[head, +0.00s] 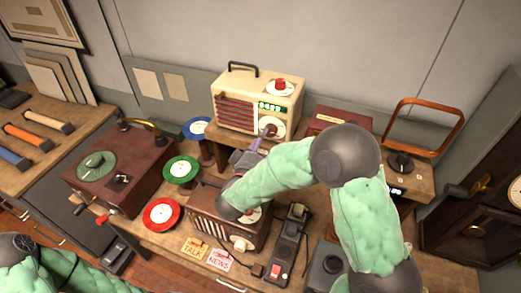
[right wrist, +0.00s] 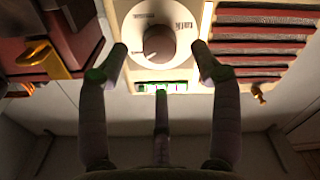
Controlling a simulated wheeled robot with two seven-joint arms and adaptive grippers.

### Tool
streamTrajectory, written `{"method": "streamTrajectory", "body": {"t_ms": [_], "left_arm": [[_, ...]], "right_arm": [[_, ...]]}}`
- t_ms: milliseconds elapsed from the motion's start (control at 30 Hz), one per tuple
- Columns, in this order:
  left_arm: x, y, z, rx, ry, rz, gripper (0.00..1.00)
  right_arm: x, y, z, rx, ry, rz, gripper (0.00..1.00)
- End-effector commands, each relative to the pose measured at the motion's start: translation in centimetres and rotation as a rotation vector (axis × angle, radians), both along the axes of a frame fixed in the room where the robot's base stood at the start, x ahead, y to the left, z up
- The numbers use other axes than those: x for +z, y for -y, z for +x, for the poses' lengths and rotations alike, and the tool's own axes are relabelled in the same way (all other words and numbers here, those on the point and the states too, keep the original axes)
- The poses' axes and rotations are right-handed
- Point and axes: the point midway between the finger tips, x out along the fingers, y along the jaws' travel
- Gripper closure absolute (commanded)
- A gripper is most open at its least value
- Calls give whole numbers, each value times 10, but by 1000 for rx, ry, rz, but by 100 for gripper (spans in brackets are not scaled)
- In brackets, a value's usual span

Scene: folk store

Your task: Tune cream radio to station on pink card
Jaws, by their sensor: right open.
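The cream radio (head: 232,92) stands on a raised shelf at the back. It has a lit green display (head: 270,106), a red knob (head: 281,85) on an upper white dial, and a brown knob (right wrist: 157,42) on a lower white dial (right wrist: 133,22). The pink card (head: 219,260), reading NEWS, lies on the front bench. My right gripper (right wrist: 160,58) is open before the lower dial, its fingers spread around and below the brown knob; contact is unclear. My left gripper is out of view.
A brown radio (head: 207,222) stands below my right arm. A yellow TALK card (head: 194,248) lies beside the pink one. A record player (head: 120,170) and coloured records, including a green one (head: 182,169), are left. A black telephone-like device (head: 290,240) stands right of the brown radio.

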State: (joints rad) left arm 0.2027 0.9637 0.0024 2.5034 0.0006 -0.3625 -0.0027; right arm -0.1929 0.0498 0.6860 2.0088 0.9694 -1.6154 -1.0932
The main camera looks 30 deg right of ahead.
Motion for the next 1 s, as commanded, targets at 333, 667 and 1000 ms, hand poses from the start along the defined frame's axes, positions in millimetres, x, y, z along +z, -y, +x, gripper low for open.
{"method": "streamTrajectory", "body": {"t_ms": [333, 667, 1000], "left_arm": [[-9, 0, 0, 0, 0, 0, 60], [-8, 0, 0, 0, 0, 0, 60], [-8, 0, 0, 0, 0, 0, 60]], "right_arm": [[-1, 23, 20, -2, 0, 0, 35], [1, 31, 26, -1, -1, 0, 35], [0, 32, 27, 0, 0, 0, 56]]}}
